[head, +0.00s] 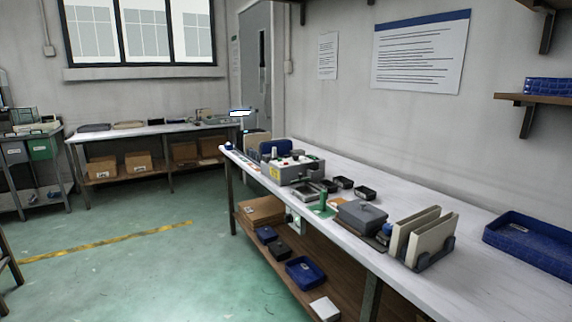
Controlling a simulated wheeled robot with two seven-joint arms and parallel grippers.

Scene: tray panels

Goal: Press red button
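A grey box (294,171) with a yellow label on its front stands near the far left end of the long white workbench in the head view. On its top are small coloured parts. One small red spot (285,159) could be the red button, but it is too small to tell for sure. Neither of my grippers is in view.
The workbench (470,262) runs along the right wall. Several small dark trays, a grey lidded box (361,214), upright beige folders (425,236) and a blue tray (530,242) lie along it. Green floor (130,280) is open to its left.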

